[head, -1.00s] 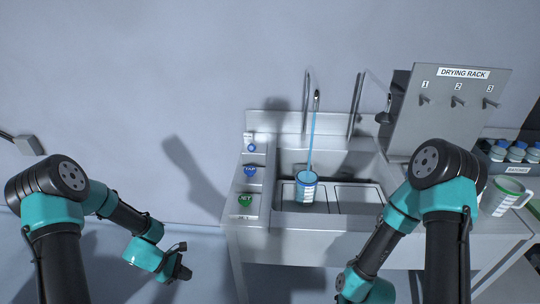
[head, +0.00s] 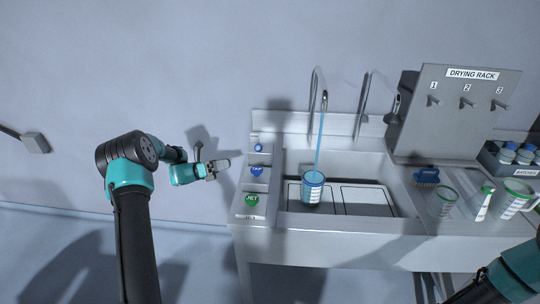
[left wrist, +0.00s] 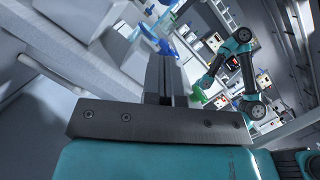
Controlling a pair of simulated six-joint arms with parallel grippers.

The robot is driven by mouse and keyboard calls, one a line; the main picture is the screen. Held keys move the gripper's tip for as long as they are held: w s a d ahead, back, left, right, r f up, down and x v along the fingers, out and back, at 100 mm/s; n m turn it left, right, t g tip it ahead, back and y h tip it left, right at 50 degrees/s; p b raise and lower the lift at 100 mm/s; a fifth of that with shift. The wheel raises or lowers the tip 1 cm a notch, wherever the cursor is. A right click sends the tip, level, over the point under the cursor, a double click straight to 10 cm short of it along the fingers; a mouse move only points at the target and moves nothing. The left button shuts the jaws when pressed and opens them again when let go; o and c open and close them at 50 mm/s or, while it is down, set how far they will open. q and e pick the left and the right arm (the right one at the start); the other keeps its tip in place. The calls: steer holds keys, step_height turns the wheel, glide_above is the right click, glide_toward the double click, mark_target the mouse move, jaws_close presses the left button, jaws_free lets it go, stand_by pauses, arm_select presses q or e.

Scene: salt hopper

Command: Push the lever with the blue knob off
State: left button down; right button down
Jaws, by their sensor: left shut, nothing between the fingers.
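A small round blue knob (head: 258,147) stands near the back of the control strip left of the sink. In front of it are a larger blue piece marked TAP (head: 257,170) and a green one marked JET (head: 251,199). Which way any lever leans is too small to tell. My left gripper (head: 225,163) is shut and empty, just left of the strip, apart from the blue TAP piece. Its shut fingers also show in the left wrist view (left wrist: 166,76), with blue and green parts beyond. My right gripper is outside the head view.
Blue water runs from a spout (head: 324,97) into a blue jug (head: 312,188) in the sink (head: 370,180). A blue brush (head: 427,176) and several clear vessels stand on the right counter. The drying rack (head: 465,115) is behind.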

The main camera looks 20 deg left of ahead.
arm_select(q)
steer(key=shift+w+a+r, duration=0.1)
steer(key=shift+w+r, duration=0.1)
steer(key=shift+r, duration=0.25)
glide_toward(260, 147)
steer(key=w+d, duration=0.1)
steer(key=d, duration=0.1)
steer(key=w+d+f, duration=0.1)
steer(key=w+d, duration=0.1)
steer(key=shift+w+d+f, duration=0.15)
steer(key=shift+d+f, duration=0.05)
steer(key=shift+d, duration=0.15)
